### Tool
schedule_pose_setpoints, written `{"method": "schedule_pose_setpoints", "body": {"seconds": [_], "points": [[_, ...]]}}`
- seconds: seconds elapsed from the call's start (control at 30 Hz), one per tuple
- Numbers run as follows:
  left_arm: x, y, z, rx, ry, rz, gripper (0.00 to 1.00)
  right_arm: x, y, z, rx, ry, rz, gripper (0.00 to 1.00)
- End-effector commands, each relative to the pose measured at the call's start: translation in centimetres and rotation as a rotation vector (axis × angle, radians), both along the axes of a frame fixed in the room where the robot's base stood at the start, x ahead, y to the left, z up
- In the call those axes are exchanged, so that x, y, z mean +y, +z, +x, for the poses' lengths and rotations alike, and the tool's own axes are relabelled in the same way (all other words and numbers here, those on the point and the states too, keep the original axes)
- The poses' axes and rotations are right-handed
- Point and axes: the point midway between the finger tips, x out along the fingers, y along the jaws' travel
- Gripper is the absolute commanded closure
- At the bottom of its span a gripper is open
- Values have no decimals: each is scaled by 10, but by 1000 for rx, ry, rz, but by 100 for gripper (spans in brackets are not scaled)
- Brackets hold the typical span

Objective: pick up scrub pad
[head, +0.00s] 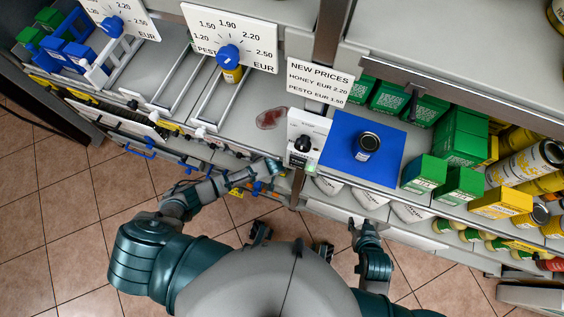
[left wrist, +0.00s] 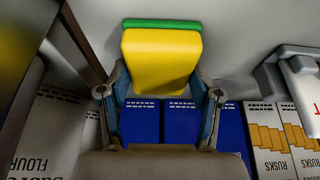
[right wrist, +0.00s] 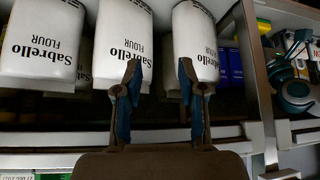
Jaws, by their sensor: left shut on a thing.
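The scrub pad (left wrist: 160,62) is a yellow block with a green layer along its far edge, in the middle of the left wrist view. My left gripper (left wrist: 160,82) is shut on it, one finger at each side. In the head view my left arm reaches to the shelf edge, and I cannot make out the pad there. My right gripper (right wrist: 159,76) is open and empty, in front of white flour bags (right wrist: 122,40). In the head view the right gripper (head: 362,226) is below the counter edge.
Blue boxes (left wrist: 180,122) stand under the pad, with rusks boxes (left wrist: 268,130) at right and a flour bag (left wrist: 50,130) at left. On the counter are a blue mat (head: 340,150), a can (head: 367,142) and a reddish stain (head: 270,118). The tiled floor (head: 50,200) is clear at left.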

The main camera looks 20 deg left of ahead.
Motion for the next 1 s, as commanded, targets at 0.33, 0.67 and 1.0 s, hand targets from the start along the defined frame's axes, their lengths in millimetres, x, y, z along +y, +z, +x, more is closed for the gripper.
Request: {"method": "schedule_pose_setpoints", "body": {"seconds": [0.33, 0.67, 1.0], "points": [[-1, 19, -30, -1, -2, -5, 60, -18, -6, -54, 270, -21, -59, 60], [3, 18, -124, 0, -2, -4, 60, -26, -43, -79, 441, -28, -97, 60], [4, 16, -175, -2, -1, -5, 60, -25, -69, -76, 444, -26, -97, 60]]}}
